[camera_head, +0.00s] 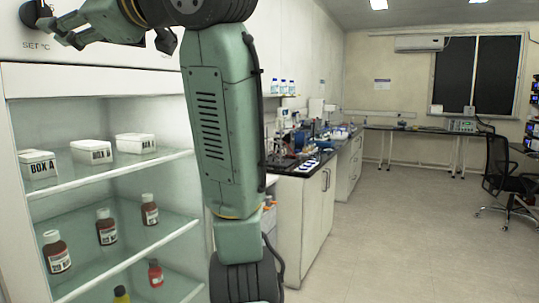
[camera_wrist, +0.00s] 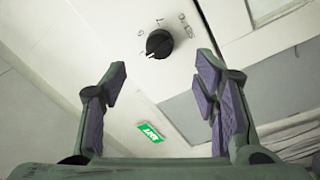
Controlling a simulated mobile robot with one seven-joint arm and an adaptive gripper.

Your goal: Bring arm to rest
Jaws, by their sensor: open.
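My gripper (camera_head: 62,27) is raised at the top left of the head view, in front of the white upper panel of the cabinet. In the wrist view my gripper (camera_wrist: 160,85) is open, with its two purple-padded fingers apart and nothing between them. A black dial (camera_wrist: 159,43) on the panel shows beyond the fingertips, and I cannot tell if anything touches it. The dial also shows in the head view (camera_head: 30,13), just left of the gripper. My green arm stands upright across the middle-left of the head view and hides part of the cabinet's right side.
The open cabinet has glass shelves (camera_head: 105,172). White boxes (camera_head: 92,152) stand on the upper shelf, brown bottles (camera_head: 106,227) on the middle one, and red and yellow bottles lower. A cluttered lab bench (camera_head: 300,210) and office chair (camera_head: 508,175) stand to the right. The floor between is clear.

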